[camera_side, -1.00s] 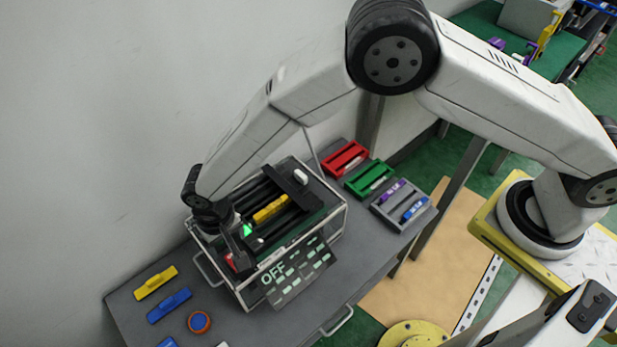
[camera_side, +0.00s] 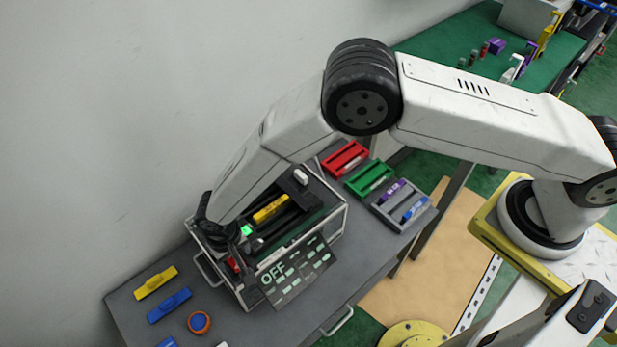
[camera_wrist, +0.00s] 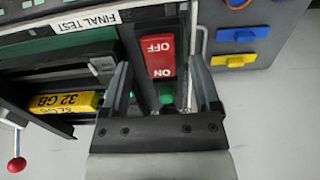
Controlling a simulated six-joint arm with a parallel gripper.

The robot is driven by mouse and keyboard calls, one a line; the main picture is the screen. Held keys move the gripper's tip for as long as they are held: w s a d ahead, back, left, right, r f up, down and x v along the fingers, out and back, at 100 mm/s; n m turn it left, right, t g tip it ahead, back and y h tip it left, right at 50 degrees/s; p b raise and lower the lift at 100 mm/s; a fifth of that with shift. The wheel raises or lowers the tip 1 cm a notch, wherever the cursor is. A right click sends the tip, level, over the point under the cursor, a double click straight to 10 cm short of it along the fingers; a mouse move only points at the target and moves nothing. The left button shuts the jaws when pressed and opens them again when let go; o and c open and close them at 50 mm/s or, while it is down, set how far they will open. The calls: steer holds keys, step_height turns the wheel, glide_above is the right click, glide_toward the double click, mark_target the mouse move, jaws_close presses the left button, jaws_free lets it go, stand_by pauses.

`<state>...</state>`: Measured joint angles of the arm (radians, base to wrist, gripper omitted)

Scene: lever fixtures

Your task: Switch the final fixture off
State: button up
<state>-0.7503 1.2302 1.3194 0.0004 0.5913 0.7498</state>
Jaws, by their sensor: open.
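The final test fixture is a clear-walled box (camera_side: 345,205) on the grey bench. In the wrist view its label (camera_wrist: 86,21) reads FINAL TEST, upside down. Its red switch (camera_wrist: 160,52), marked OFF and ON, sits between my finger tips; it also shows in the side view (camera_side: 233,265). I cannot tell which way it is tipped. A green light (camera_wrist: 166,97) glows next to it. A yellow 32 GB module (camera_wrist: 62,102) lies in the fixture. My gripper (camera_wrist: 159,66) is open and empty, with one finger on either side of the switch in the picture; contact is not clear.
Yellow (camera_side: 155,282) and blue (camera_side: 169,305) blocks lie left on the bench. Red (camera_side: 345,158), green (camera_side: 370,177) and grey (camera_side: 404,206) trays stand right. A red-ball lever (camera_wrist: 16,164) shows at lower left.

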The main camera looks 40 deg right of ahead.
steer(key=shift+f, duration=0.4)
jaws_close()
steer(key=shift+s+d+t, duration=0.1)
steer(key=shift+s+t, duration=0.1)
steer(key=shift+t, duration=1.2)
jaws_free()
steer(key=shift+v, duration=3.9)
